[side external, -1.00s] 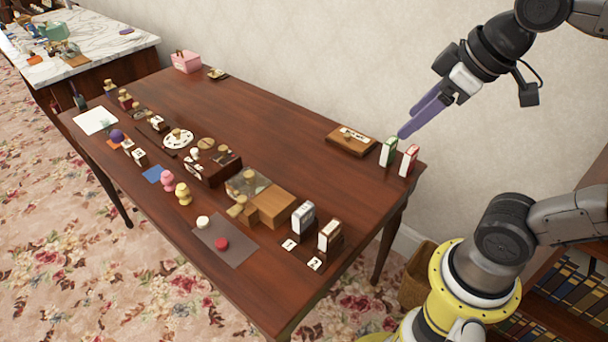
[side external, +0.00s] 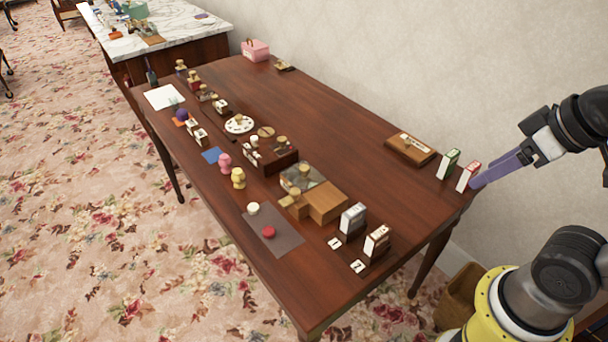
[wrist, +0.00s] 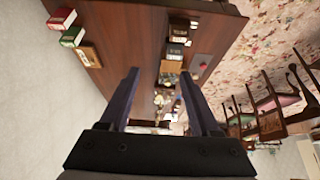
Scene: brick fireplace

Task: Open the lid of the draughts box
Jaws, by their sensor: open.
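A flat wooden box (side external: 410,148) with a pale label lies shut near the wall side of the table; it also shows in the wrist view (wrist: 90,55). A light-brown wooden box (side external: 325,201) stands near the table's front, beside a glass-topped box (side external: 301,178). The labels are too small to read, so I cannot tell for certain which is the draughts box. My gripper (side external: 480,183) has long purple fingers and is at the table's right end, close to the red-and-white carton (side external: 467,176). In the wrist view my gripper (wrist: 158,75) is open with nothing between its fingers.
A green-and-white carton (side external: 448,164) stands between the flat box and the red carton. Two more cartons (side external: 353,219) (side external: 376,241) stand at the front right. A grey mat (side external: 276,240) holds a white and a red disc. The table's middle back (side external: 335,115) is clear.

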